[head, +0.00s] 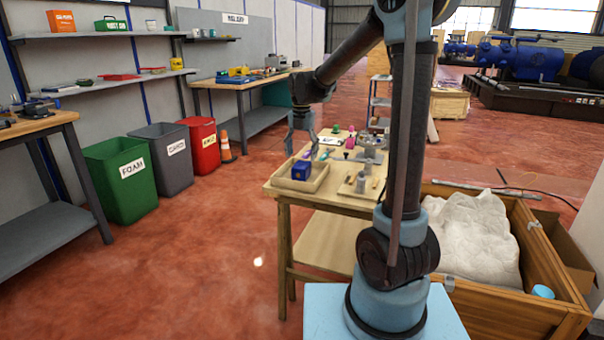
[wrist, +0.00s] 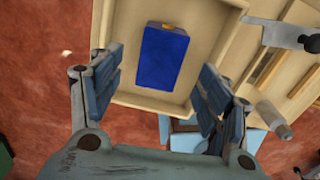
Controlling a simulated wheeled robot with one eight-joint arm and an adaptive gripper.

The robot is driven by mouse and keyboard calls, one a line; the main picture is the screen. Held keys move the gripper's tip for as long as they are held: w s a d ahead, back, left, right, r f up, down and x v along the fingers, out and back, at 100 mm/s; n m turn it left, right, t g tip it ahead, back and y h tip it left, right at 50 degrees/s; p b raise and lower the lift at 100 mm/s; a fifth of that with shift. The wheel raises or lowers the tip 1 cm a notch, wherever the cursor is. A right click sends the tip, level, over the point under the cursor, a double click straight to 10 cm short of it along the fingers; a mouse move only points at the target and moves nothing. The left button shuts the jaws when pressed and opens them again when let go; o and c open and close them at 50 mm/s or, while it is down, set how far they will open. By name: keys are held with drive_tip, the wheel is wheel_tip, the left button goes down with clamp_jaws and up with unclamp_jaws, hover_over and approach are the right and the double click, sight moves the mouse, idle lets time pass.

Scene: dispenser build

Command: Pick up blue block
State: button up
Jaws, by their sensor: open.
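The blue block (head: 301,169) lies in a shallow light wooden tray (head: 283,183) at the left end of a wooden table. In the wrist view the blue block (wrist: 160,58) shows from above, with a small yellowish bit at its far end. My gripper (head: 303,146) hangs above the tray, pointing down. In the wrist view my gripper (wrist: 160,82) is open and empty. Its fingers stand apart to the left and right of the block's near end, and the block is not held. The tray wall (wrist: 108,45) shows around the block.
Several small tools and parts stand on the table right of the tray, including a grey metal fixture (head: 369,158). A wooden crate (head: 480,300) with a white sack stands at the right. Green (head: 118,190), grey and red bins stand at the left. Open red floor lies between.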

sight(302, 164)
drive_tip(key=shift+s+f, duration=0.1)
drive_tip(key=shift+f, duration=2.7)
clamp_jaws()
